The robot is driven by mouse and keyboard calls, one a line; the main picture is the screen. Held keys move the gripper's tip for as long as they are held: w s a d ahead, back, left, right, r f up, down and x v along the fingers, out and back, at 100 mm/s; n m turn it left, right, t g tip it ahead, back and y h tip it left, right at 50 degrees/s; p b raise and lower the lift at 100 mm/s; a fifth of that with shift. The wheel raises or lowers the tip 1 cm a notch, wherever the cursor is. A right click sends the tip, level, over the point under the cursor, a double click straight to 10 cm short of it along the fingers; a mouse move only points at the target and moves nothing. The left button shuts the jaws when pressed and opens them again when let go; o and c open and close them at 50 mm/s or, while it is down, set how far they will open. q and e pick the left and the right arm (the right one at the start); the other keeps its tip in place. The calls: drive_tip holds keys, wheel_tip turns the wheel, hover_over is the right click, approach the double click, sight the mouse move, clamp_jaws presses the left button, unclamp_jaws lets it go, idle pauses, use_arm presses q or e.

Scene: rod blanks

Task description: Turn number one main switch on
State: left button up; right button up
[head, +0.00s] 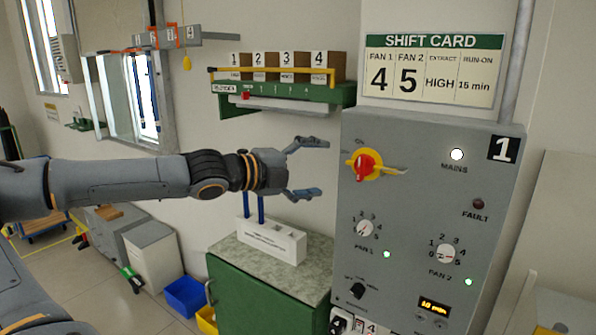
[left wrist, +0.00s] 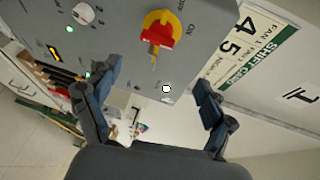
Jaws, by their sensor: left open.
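The main switch (head: 366,166) is a red rotary handle on a round yellow plate, on the grey panel (head: 420,140) marked 1. A small yellowish piece sticks out from it to the right. An ON mark shows above it. It also shows in the left wrist view (left wrist: 158,32). The MAINS lamp (head: 457,154) is lit white and shows in the left wrist view too (left wrist: 166,89). My left gripper (head: 320,168) is open and empty, left of the switch and apart from it. Its fingers frame the left wrist view (left wrist: 157,78). My right gripper is not in view.
The panel also carries fan knobs (head: 365,229) with green lamps, a dark FAULT lamp (head: 478,204) and an amber display (head: 434,305). The shift card (head: 432,68) hangs above. A green shelf (head: 285,97) and a green cabinet (head: 262,295) stand to the left.

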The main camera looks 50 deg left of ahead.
use_arm(q)
drive_tip(key=shift+f+p+v, duration=0.15)
drive_tip(key=shift+p+v, duration=0.1)
drive_tip(key=shift+v, duration=0.75)
drive_tip(key=shift+f+p+v, duration=0.15)
drive_tip(key=shift+p+v, duration=0.1)
drive_tip(key=shift+v, duration=0.8)
